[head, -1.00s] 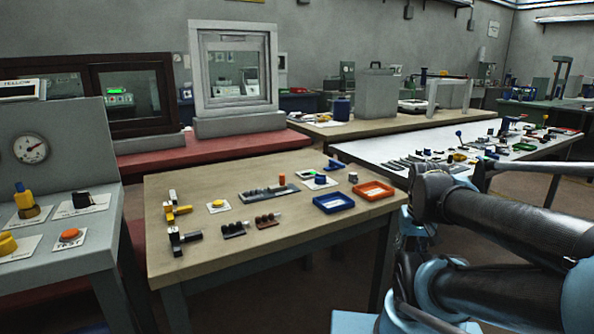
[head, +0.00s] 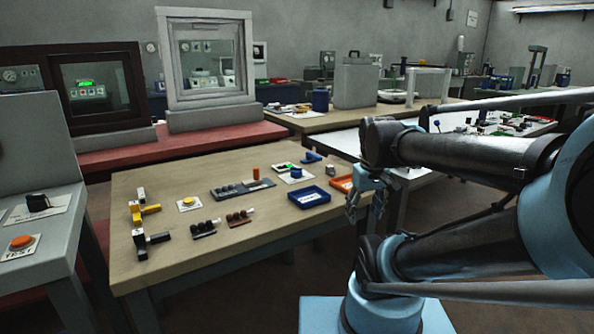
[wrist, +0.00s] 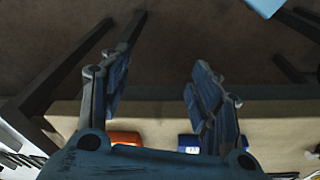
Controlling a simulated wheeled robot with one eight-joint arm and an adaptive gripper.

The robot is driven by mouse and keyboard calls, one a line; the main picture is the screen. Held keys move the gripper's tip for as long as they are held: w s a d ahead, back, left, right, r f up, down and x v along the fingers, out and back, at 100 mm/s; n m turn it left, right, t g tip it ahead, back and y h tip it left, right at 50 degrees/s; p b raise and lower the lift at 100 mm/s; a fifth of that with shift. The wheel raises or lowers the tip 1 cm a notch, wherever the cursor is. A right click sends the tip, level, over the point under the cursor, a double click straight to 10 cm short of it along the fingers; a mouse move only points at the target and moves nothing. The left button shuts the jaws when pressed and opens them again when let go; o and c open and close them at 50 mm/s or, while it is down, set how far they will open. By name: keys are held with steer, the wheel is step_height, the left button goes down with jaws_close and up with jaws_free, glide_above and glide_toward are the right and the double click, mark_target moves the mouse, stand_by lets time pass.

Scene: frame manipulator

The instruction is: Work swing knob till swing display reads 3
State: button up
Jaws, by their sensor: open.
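I cannot make out which control is the swing knob, and no display reading "swing" is legible. A black knob (head: 38,204) sits on a white label plate on the grey console (head: 70,226) at the left edge of the head view. A small green-lit display (head: 86,83) shows behind the dark window frame, too small to read. My gripper (head: 364,208) hangs by the wooden table's right end, far from the console. In the wrist view its two fingers (wrist: 160,92) are spread apart with nothing between them.
An orange button (head: 22,242) is below the black knob. The wooden table (head: 230,236) holds a blue tray (head: 309,197), an orange tray (head: 343,183) and several small parts. A light-framed window (head: 208,58) stands behind it.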

steer(key=w+a+r+n+g, duration=0.1)
steer(key=w+a+r+n, duration=0.25)
steer(key=w+r, duration=0.3)
steer(key=w+a+r+n, duration=0.3)
steer(key=w+r+n, duration=0.2)
steer(key=w+r, duration=0.15)
step_height(320, 180, up, 5)
steer(key=n+g, duration=0.1)
steer(key=n, duration=0.8)
glide_above(297, 168)
steer(key=f, duration=1.6)
steer(key=shift+w+a+f, duration=0.1)
steer(key=shift+w+f, duration=0.15)
steer(key=shift+w, duration=0.15)
steer(key=shift+m, duration=0.25)
steer(key=shift+c, duration=0.6)
steer(key=c, duration=0.9)
